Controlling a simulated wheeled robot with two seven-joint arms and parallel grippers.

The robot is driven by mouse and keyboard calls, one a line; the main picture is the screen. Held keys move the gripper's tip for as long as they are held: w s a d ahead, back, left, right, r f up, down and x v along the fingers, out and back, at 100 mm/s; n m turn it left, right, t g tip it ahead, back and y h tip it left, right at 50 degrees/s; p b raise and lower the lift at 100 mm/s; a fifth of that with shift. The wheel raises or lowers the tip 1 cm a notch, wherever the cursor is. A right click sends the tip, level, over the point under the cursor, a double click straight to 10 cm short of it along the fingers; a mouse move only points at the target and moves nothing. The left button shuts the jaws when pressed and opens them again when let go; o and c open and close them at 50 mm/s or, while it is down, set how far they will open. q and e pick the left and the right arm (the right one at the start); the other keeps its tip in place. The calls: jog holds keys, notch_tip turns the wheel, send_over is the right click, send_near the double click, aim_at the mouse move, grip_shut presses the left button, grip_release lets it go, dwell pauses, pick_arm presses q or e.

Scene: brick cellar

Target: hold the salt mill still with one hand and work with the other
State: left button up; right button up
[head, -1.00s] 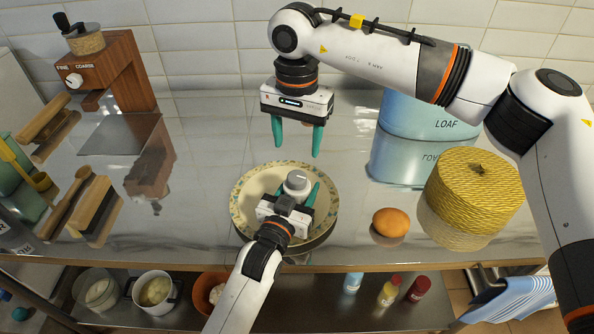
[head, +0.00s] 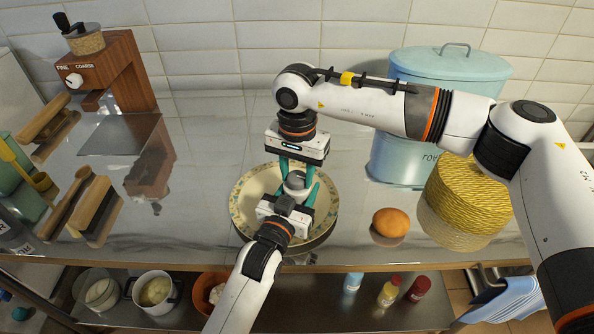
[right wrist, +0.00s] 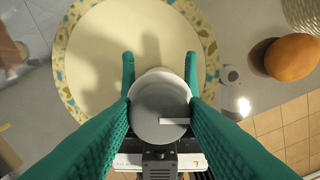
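The salt mill (head: 296,181), with a white body and a round grey top, stands upright on a cream plate with a speckled rim (head: 240,212). My left gripper (head: 297,195) reaches in low from the front, its green fingers on both sides of the mill's body, apparently against it. My right gripper (head: 297,168) points down from above, its fingers on both sides of the grey top. In the right wrist view, the grey top (right wrist: 158,112) fits closely between the right fingers (right wrist: 160,108), and a pale mark on it points right. The lower mill is mostly hidden.
A wooden grinder (head: 118,70) and brushes (head: 97,208) are at the left. Counter between them and the plate is clear.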

jog(key=c, duration=0.5)
jog(key=shift+m, duration=0.3)
